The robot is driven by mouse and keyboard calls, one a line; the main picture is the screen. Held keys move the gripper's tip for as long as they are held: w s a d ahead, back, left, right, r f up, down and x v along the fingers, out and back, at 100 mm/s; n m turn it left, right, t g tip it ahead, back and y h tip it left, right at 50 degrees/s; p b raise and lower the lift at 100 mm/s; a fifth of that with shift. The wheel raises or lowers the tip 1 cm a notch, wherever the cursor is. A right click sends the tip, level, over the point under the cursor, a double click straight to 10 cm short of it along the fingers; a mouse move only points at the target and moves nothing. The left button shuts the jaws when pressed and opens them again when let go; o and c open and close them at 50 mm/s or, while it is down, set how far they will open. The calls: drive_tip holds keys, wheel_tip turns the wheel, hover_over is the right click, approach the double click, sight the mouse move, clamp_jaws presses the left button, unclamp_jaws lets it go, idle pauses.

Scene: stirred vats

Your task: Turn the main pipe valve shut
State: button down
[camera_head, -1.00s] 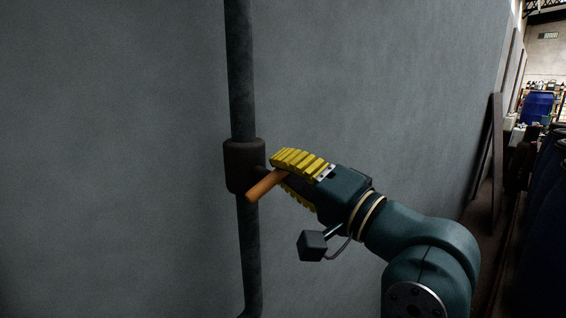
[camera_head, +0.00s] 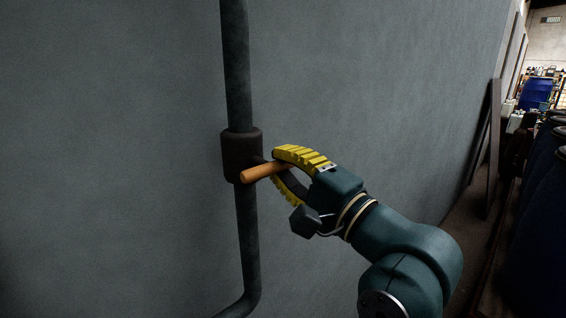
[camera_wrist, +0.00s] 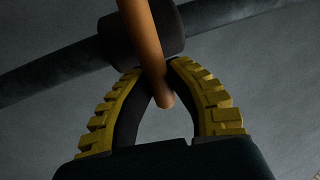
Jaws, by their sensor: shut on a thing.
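The main pipe (camera_head: 237,75) runs upright along the grey wall, with a dark valve body (camera_head: 240,156) around it. An orange valve handle (camera_head: 262,172) sticks out in front of the body and tilts slightly, its right end higher. My gripper (camera_head: 276,165), with yellow ribbed fingers, is shut on the handle near its right part. In the wrist view the handle (camera_wrist: 145,45) passes between the fingertips (camera_wrist: 155,72), its end just inside them. The dark valve body (camera_wrist: 165,32) and the pipe (camera_wrist: 60,72) show behind it.
The grey wall (camera_head: 370,80) is close behind the pipe. The pipe bends left at its bottom. Dark panels (camera_head: 492,150) lean on the wall at the right, and dark blue barrels (camera_head: 535,190) stand beyond my arm. The space left of the pipe is clear.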

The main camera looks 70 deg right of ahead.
drive_tip(key=c, duration=0.9)
unclamp_jaws()
drive_tip(key=v, duration=1.2)
